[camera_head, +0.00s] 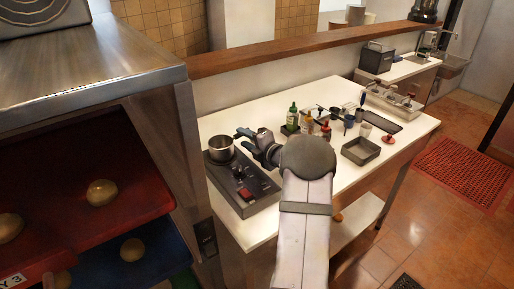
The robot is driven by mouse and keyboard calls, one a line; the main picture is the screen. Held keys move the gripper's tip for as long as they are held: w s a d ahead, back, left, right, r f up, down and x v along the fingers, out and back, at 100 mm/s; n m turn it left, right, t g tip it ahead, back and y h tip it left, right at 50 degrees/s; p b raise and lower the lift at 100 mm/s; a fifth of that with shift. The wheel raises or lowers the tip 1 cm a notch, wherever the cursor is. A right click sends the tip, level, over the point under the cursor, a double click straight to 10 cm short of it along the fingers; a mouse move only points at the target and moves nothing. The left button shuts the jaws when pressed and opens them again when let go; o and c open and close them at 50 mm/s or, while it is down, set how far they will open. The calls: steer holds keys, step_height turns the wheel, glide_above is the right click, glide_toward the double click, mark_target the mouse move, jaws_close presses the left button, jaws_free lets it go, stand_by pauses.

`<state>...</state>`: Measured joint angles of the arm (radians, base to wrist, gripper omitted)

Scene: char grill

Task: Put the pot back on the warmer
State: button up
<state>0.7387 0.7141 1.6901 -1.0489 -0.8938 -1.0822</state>
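I cannot tell whether the pot's base rests fully on the warmer. My gripper (241,135) is just right of the pot's rim, seen from behind my arm. The fingers are small and dark here. Whether they touch the pot or a handle is not clear. My arm hides part of the counter right of the warmer.
Bottles (292,117) and small cups stand mid-counter, close to my arm. A grey square pan (361,151) is right of my arm. A metal-topped cabinet (85,70) with red and blue trays of buns is close on the left. A wooden ledge (290,47) runs behind.

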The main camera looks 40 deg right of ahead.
steer(key=b+v, duration=0.1)
steer(key=v, duration=0.6)
steer(key=shift+s+b, duration=0.25)
steer(key=shift+b, duration=0.05)
